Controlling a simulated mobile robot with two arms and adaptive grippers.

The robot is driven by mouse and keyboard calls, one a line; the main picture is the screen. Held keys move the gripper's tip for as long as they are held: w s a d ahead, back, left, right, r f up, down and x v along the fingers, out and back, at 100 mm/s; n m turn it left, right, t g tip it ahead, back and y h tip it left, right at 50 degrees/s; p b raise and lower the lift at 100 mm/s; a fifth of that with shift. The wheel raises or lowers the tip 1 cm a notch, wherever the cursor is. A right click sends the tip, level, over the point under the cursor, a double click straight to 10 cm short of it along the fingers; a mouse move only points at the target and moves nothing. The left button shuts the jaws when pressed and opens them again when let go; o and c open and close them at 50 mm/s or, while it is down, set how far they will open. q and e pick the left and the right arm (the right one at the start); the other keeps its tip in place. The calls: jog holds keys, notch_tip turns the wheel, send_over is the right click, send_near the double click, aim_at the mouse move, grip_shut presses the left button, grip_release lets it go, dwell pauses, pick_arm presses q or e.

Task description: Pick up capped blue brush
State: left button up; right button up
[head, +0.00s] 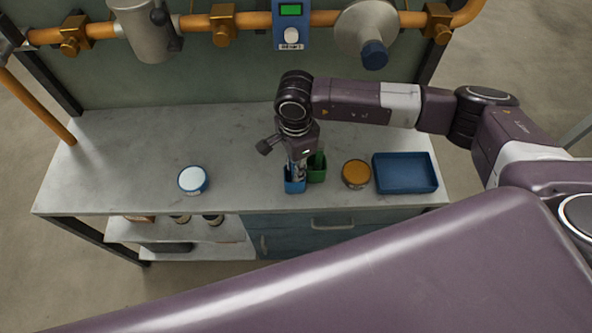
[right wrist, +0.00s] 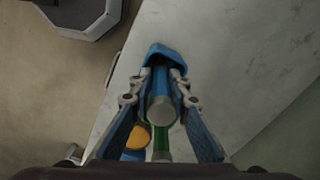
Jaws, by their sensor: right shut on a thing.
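My right gripper (head: 297,170) points down over the blue cup (head: 294,186) on the bench. In the right wrist view its fingers (right wrist: 161,80) are closed on the sides of the blue brush (right wrist: 161,108), whose round grey end faces the camera. The blue cup (right wrist: 165,53) shows beyond the fingertips. The brush's lower end is hidden, so I cannot tell whether it touches the cup's floor. A green cup (head: 317,174) with a green item in it stands right beside the blue cup. My left gripper is not in view.
An orange-topped jar (head: 356,173) and a blue tray (head: 405,188) stand to the right. A white-topped blue jar (head: 193,180) stands to the left. Bare bench (head: 120,165) lies around it. Pipes and a meter (head: 290,22) run along the back.

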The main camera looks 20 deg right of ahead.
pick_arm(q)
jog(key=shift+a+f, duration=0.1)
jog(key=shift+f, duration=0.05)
pick_arm(e)
jog(key=shift+s+f, duration=0.25)
jog(key=shift+f, duration=0.3)
grip_shut()
jog(key=shift+w+r, duration=0.2)
jog(key=shift+r, duration=0.25)
jog(key=r, duration=0.1)
jog(key=r+b, duration=0.1)
jog(key=r, duration=0.2)
jog(key=shift+w+r, duration=0.25)
jog(key=shift+w, duration=0.15)
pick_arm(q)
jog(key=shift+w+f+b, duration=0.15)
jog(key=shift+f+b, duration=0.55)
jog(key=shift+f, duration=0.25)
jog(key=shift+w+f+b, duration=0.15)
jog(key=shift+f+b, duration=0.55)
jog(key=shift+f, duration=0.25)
pick_arm(e)
notch_tip(320, 180, up, 15)
jog(key=shift+s, duration=0.2)
jog(key=shift+f, duration=0.1)
